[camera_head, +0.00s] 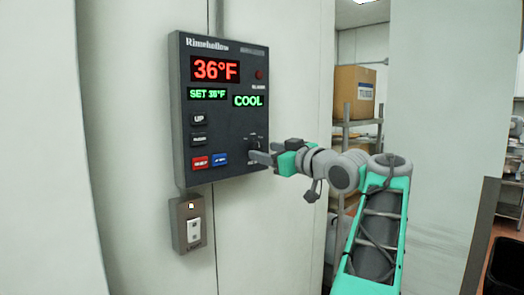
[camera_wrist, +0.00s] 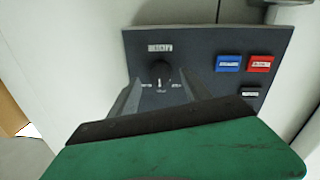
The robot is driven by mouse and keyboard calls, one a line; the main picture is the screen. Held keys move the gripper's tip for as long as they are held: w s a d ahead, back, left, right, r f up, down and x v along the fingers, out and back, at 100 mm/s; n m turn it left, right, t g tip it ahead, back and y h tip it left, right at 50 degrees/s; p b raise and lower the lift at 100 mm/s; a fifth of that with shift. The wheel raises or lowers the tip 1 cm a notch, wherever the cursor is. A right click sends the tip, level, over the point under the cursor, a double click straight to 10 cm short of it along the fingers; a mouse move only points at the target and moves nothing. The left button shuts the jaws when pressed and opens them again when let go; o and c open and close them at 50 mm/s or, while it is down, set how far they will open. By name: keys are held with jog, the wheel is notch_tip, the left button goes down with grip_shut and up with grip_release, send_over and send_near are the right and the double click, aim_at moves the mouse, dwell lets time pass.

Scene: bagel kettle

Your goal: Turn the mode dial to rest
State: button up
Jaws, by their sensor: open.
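The dark control panel (camera_head: 222,110) is mounted on the pale wall in the head view, with a red "36°F" display, a green "SET 36°F" line and a green "COOL" readout. The mode dial (camera_head: 252,142) is a black knob at its lower right, partly hidden by my gripper (camera_head: 262,157). In the wrist view the dial (camera_wrist: 160,72) lies between and just beyond the two fingers of my gripper (camera_wrist: 157,95). The fingers are apart, one on each side of the dial. Whether they touch it, I cannot tell. The dial's small markings are too small to read.
A red button (camera_head: 200,162) and a blue button (camera_head: 220,158) are at the panel's lower left, with dark buttons above, including UP (camera_head: 199,119). A grey switch box (camera_head: 188,223) is on the wall below. Shelving with a cardboard box (camera_head: 354,92) stands behind, right.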

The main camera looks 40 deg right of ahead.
aim_at(256, 148)
jog(key=shift+w, duration=1.2)
grip_shut()
